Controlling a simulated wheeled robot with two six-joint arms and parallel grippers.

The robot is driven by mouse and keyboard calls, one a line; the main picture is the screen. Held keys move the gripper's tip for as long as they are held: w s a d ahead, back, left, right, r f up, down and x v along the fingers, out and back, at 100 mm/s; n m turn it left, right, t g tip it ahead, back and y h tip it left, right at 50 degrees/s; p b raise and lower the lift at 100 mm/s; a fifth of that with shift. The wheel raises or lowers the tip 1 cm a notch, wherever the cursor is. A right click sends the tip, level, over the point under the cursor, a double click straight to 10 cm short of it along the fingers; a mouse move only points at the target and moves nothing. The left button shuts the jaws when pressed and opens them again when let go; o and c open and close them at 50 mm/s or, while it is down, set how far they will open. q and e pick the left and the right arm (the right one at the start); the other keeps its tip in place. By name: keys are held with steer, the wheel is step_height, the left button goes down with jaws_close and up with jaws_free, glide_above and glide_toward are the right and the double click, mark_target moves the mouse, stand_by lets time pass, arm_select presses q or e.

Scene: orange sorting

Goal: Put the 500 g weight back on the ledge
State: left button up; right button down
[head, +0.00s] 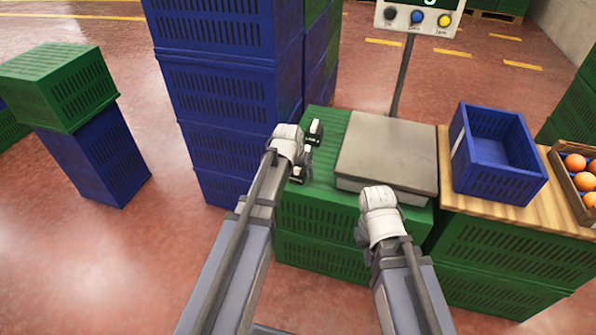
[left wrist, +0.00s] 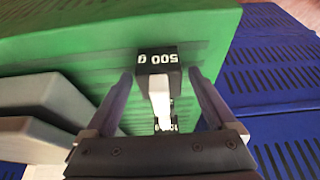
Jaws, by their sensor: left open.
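The 500 g weight (left wrist: 158,60) is a black block with a white label, on the green crate top beside the scale. A pale upright part shows below it in the left wrist view. My left gripper (left wrist: 161,74) is open, with one finger on each side of the weight; I see no grip on it. In the head view my left gripper (head: 304,155) is over the green ledge (head: 327,165), and dark pieces by it are too small to tell apart. My right gripper (head: 379,198) is in front of the scale, its fingers hidden.
A scale with a grey plate (head: 388,150) stands right of the ledge. A blue crate (head: 497,180) and a box of oranges (head: 562,180) are further right. Tall blue crates (head: 230,90) stand close on the left. A second label (left wrist: 166,126) shows between the fingers, partly hidden.

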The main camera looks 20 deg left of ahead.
arm_select(q)
steer(key=shift+r, duration=0.1)
steer(key=p+v, duration=1.1)
steer(key=v, duration=0.1)
steer(key=shift+r, duration=0.1)
steer(key=s+d+r+m+g+p, duration=0.1)
steer(key=s+d+r+g+p, duration=0.1)
steer(key=s+d+r+p, duration=0.4)
steer(key=s+d+r+m+g+y+p, duration=0.1)
steer(key=s+d+r+m+g+p, duration=0.1)
steer(key=s+d+r+p, duration=0.5)
steer(key=s+r+g+p, duration=0.1)
steer(key=s+r+p, duration=0.5)
steer(key=r+p, duration=0.2)
steer(key=shift+s+d+y+p, duration=0.25)
steer(key=shift+y+p, duration=0.05)
steer(key=shift+p, duration=0.55)
steer(key=shift+a+f, duration=0.1)
